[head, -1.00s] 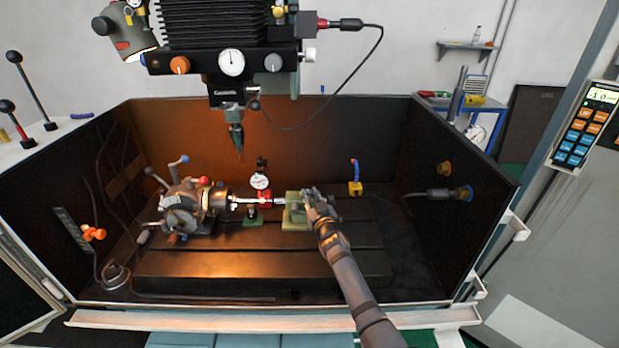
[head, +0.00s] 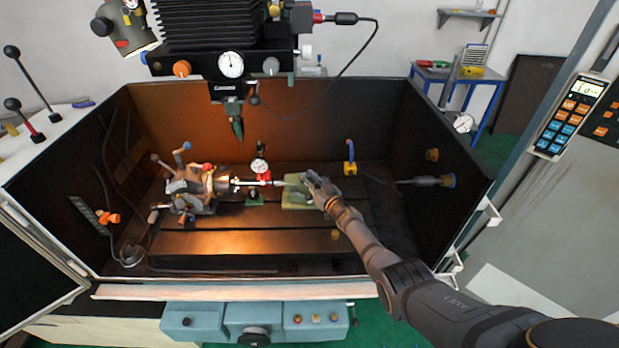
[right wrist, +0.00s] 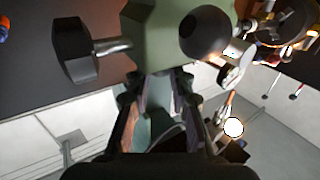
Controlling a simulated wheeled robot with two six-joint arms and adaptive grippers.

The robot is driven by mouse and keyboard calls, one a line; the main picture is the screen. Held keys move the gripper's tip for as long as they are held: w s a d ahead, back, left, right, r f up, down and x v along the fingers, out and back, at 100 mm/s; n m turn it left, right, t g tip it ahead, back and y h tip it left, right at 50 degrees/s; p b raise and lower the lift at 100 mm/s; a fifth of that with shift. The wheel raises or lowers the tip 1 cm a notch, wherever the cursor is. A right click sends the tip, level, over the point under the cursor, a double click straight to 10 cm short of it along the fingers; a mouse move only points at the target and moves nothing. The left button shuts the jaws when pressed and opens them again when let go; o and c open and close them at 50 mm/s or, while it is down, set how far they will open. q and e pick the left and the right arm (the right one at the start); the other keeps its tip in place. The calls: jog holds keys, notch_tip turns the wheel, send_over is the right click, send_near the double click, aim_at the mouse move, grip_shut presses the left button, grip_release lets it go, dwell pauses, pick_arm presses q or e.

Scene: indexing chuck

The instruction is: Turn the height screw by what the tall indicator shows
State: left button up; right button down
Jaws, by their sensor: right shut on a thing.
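The green tailstock block (head: 297,198) stands on the machine table, right of the dividing head. My right gripper (head: 312,182) is at its right end. In the right wrist view, my gripper (right wrist: 160,88) has its fingers around a part at the edge of the green body (right wrist: 160,40), seemingly the height screw, mostly hidden between them. A black knob (right wrist: 73,50) and a round dark knob (right wrist: 207,32) flank it. The dial indicator (head: 259,165) stands upright behind the workpiece; its reading is too small to tell. My left gripper is not in view.
The dividing head (head: 193,188) with its chuck stands left on the table (head: 230,243). The milling spindle (head: 236,122) hangs above. A blue-and-yellow nozzle (head: 349,165) stands behind right. Dark enclosure walls surround the table, whose front is clear.

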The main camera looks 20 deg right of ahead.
jog(key=c, duration=1.2)
grip_release()
jog(key=shift+o, duration=0.2)
jog(key=shift+s+d+f, duration=0.15)
jog(key=shift+s, duration=0.4)
jog(key=v, duration=1.1)
